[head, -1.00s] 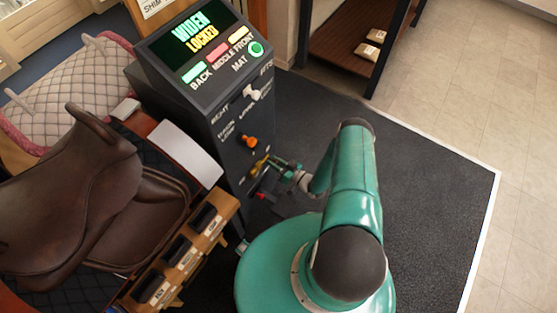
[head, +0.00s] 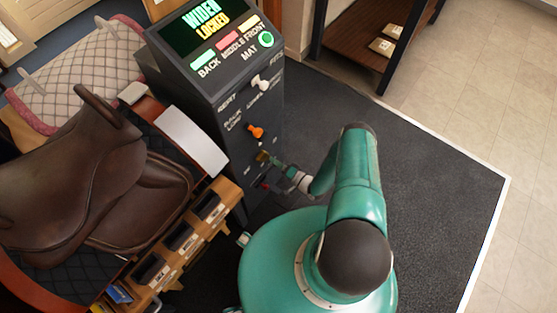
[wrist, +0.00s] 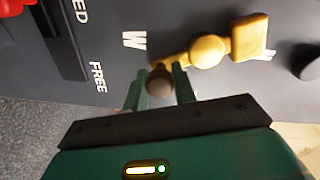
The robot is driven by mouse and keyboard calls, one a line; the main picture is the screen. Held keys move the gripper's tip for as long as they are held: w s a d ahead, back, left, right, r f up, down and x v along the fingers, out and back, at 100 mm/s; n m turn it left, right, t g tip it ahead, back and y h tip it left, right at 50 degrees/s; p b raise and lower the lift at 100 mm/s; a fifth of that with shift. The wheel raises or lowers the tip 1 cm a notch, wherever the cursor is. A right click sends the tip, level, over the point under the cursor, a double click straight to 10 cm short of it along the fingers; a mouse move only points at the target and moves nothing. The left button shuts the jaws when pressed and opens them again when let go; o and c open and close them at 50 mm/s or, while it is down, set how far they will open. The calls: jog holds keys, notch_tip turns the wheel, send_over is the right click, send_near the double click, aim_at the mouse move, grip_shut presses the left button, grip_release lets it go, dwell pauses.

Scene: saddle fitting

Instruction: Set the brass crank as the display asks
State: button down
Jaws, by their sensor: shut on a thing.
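The brass crank (wrist: 208,50) is on the front of the dark console, with a round hub, a square-ended arm and a dark knob (wrist: 159,80). My gripper (wrist: 163,76) has its two green fingers on either side of the knob, shut on it. In the head view the crank (head: 264,157) is small and partly hidden by my gripper (head: 272,162). The display (head: 205,27) on the console's sloped top reads "WIDEN" in green-blue and "LOCKED" in yellow. A letter "W" is printed beside the crank in the wrist view.
An orange knob (head: 255,131) and a white switch (head: 260,84) sit above the crank. A red part (wrist: 14,7) and a slot marked "FREE" are beside it in the wrist view. A brown saddle (head: 70,180) and a wooden rack (head: 190,235) stand left of the console.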

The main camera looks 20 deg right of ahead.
jog(key=m, duration=0.1)
jog(key=a+m, duration=0.1)
jog(key=shift+s+f+m, duration=0.25)
jog(key=shift+s+m, duration=0.05)
jog(key=shift+s, duration=0.1)
jog(key=shift+s+a+m+y, duration=0.3)
jog(key=shift+a+m, duration=0.3)
jog(key=shift+m, duration=0.6)
jog(key=c, duration=1.4)
grip_release()
jog(key=v, duration=1.4)
jog(key=shift+r, duration=0.2)
